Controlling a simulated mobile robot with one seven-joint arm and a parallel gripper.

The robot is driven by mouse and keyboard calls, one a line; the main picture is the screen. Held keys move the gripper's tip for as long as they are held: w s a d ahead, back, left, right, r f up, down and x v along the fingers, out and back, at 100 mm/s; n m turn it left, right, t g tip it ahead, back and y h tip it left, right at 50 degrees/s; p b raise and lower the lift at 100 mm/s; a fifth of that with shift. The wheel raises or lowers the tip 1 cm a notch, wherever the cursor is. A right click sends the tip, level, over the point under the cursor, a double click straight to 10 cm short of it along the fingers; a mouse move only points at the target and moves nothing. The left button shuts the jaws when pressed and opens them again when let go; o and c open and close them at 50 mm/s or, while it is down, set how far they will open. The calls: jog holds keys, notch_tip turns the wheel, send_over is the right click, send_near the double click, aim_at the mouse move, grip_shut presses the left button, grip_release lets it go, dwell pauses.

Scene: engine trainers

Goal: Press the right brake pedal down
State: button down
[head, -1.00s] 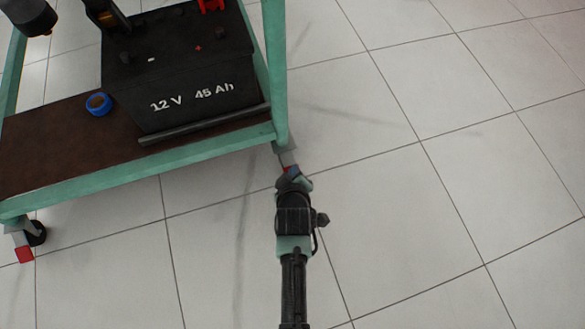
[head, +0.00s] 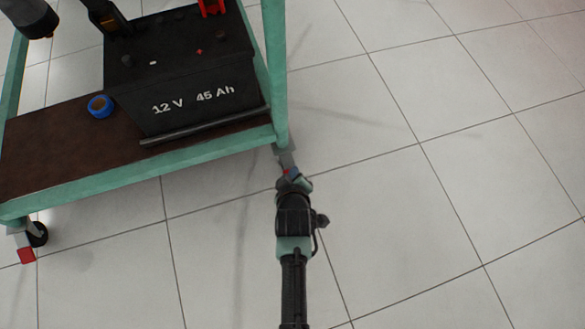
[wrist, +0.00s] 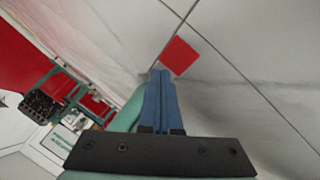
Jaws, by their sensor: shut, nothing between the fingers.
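The right brake pedal is a small red plate on the cart's near right caster. In the wrist view the red pedal (wrist: 180,55) lies just beyond my fingertips, slightly right. In the head view only a sliver of the red pedal (head: 285,171) shows, mostly hidden by my gripper (head: 292,173). My gripper's blue fingers (wrist: 160,74) are shut together and empty, pointing at the pedal. I cannot tell whether they touch it, nor how far down the pedal is. The left brake pedal (head: 26,256) is red too, at the left caster.
The green-framed cart (head: 130,180) has a brown lower shelf bearing a black battery (head: 185,85) and a blue tape roll (head: 100,106). Its green corner post (head: 277,75) rises above the right caster. Tiled floor (head: 430,200) is clear to the right.

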jog(key=shift+r+p, duration=1.1)
jog(key=shift+r, duration=0.1)
notch_tip(320, 180, up, 5)
jog(key=p, duration=0.5)
